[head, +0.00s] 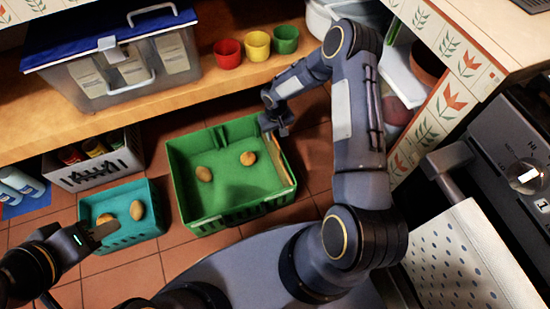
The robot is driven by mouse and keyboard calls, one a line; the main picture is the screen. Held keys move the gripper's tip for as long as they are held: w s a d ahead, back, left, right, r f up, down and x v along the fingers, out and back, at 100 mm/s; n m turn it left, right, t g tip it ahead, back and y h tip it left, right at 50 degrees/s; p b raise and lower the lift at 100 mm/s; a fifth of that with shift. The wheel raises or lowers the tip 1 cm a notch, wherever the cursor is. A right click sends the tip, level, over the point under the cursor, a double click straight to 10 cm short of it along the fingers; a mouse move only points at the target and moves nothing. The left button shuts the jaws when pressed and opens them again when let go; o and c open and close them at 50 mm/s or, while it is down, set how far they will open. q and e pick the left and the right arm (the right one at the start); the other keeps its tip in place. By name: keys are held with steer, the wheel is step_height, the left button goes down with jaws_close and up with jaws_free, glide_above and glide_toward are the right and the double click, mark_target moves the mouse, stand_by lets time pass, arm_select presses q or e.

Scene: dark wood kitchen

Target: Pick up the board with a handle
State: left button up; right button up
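A thin light-brown wooden piece, seemingly the board (280,163), stands on edge along the inner right wall of the green crate (212,222). Its handle cannot be made out. My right gripper (274,128) points down at the crate's far right corner, at the upper end of the board. Its fingers are small and dark, so I cannot tell whether they are open or touch the board. My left gripper (100,231) is at the lower left, beside the front left of the teal crate (127,237). Its finger gap is not clear.
Two potato-like items lie in the green crate and two in the teal crate. A grey basket (97,172) with bottles stands behind. The shelf above holds a blue-lidded box (125,70) and red, yellow and green cups. A cabinet and oven (510,160) border the right.

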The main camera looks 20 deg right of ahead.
mark_target(275, 139)
steer(key=f, duration=0.2)
steer(key=f+b, duration=0.1)
steer(key=f, duration=0.1)
steer(key=f+b, duration=0.1)
steer(key=f, duration=0.1)
steer(key=shift+w, duration=0.3)
jaws_close()
steer(key=shift+r, duration=0.1)
stand_by(0.9)
